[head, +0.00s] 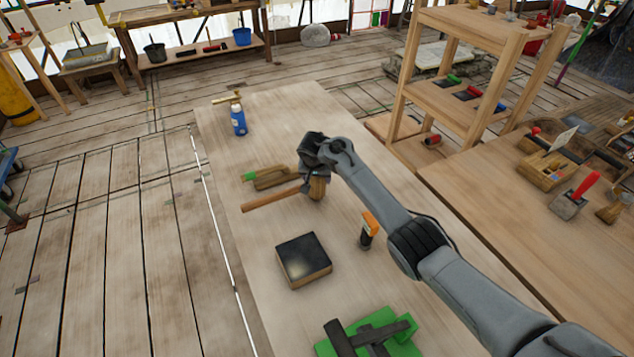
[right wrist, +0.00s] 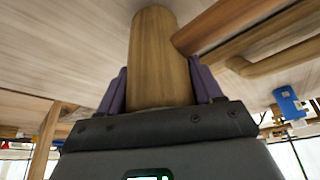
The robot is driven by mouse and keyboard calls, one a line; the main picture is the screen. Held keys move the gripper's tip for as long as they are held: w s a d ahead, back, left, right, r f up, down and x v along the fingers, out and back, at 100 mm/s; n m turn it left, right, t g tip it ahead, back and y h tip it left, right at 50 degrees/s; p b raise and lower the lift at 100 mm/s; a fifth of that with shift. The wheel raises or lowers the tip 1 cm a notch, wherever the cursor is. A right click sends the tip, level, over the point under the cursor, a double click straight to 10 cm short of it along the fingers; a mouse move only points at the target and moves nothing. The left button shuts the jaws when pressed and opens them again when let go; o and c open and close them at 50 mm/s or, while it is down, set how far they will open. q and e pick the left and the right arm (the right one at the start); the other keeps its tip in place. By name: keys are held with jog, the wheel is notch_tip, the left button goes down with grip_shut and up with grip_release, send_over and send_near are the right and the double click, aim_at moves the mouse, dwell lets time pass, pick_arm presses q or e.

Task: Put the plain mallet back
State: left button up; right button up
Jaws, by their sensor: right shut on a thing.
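The plain mallet has a bare wooden handle (head: 272,200) pointing left in the head view, and its wooden head (head: 319,188) is partly hidden under my right gripper (head: 314,180). In the right wrist view the round wooden mallet head (right wrist: 153,50) sits between the two purple finger pads of my right gripper (right wrist: 160,90), with the handle (right wrist: 215,25) running off to the upper right. The gripper is shut on the head. Whether the mallet touches the table is unclear. My left gripper is not in view.
A wooden tool with a green end (head: 270,178) lies close beside the handle. A blue bottle (head: 238,122), black-topped block (head: 303,258), orange-topped tool (head: 367,230) and green block (head: 378,335) stand on the table (head: 225,150). A wooden shelf (head: 450,108) and side bench (head: 500,205) are at right.

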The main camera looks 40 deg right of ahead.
jog(key=shift+f, duration=0.85)
jog(key=shift+f, duration=0.15)
jog(key=o, duration=1.5)
jog(key=shift+o, duration=0.2)
jog(key=p+v, duration=0.3)
jog(key=v, duration=0.9)
jog(key=shift+p, duration=0.3)
jog(key=shift+d, duration=0.1)
